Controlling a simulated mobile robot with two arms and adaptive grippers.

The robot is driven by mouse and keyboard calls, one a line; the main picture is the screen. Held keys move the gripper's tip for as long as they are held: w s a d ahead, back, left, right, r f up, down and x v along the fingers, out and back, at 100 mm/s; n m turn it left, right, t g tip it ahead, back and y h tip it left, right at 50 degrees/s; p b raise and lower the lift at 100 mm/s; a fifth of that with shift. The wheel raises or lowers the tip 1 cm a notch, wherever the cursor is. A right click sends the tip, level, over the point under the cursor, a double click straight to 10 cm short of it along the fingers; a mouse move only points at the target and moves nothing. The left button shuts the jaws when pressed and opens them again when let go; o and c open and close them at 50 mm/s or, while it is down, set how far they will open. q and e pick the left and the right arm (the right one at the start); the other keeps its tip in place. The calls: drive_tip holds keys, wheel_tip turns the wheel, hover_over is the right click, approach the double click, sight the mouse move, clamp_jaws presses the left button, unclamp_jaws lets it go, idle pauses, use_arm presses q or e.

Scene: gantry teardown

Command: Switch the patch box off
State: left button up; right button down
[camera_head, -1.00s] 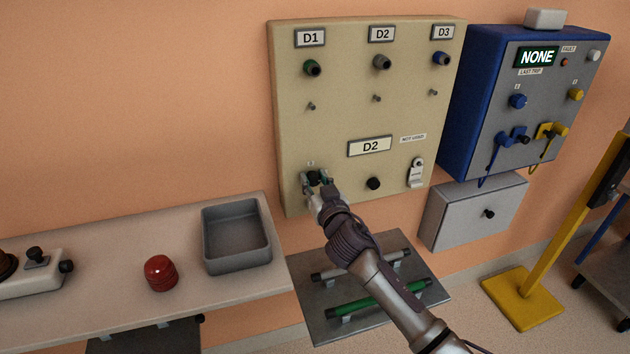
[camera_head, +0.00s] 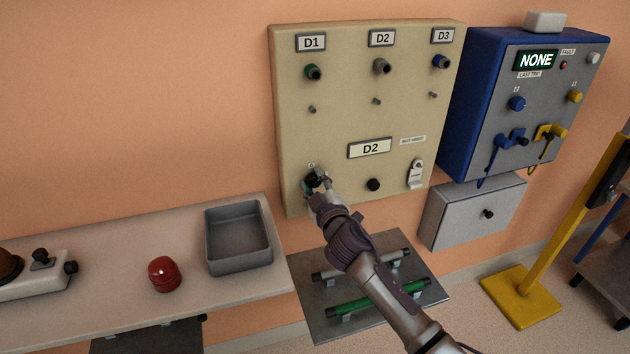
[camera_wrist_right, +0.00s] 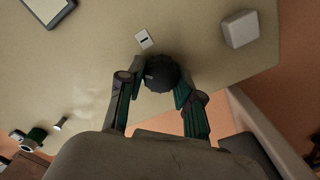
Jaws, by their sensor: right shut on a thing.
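The patch box is the beige wall panel (camera_head: 330,125) with sockets marked D1, D2 and D3 and a D2 plate lower down. A dark round knob (camera_wrist_right: 161,73) is at its lower left, with a small white label (camera_wrist_right: 144,39) beside it. My right gripper (camera_head: 318,182) is at this knob in the head view, partly covering it. In the wrist view the two fingers (camera_wrist_right: 158,88) are closed around the knob's sides. The knob's exact angle is hard to read. A second black knob (camera_head: 373,184) sits to the right. My left gripper is not in view.
A blue-sided box (camera_head: 475,95) with a NONE display hangs to the right. A shelf (camera_head: 110,290) at left holds a grey tray (camera_head: 238,268) and red dome (camera_head: 163,274).

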drive_tip(key=n, duration=0.4)
drive_tip(key=shift+n+p, duration=0.4)
drive_tip(key=shift+f+n+p, duration=0.2)
drive_tip(key=shift+n+p, duration=0.2)
drive_tip(key=shift+n, duration=1.8)
drive_tip(key=c, duration=0.8)
unclamp_jaws()
drive_tip(key=shift+o, duration=0.2)
drive_tip(key=shift+s, duration=0.15)
drive_tip(key=v, duration=1.1)
drive_tip(key=shift+s, duration=0.35)
drive_tip(key=shift+d+r, duration=0.1)
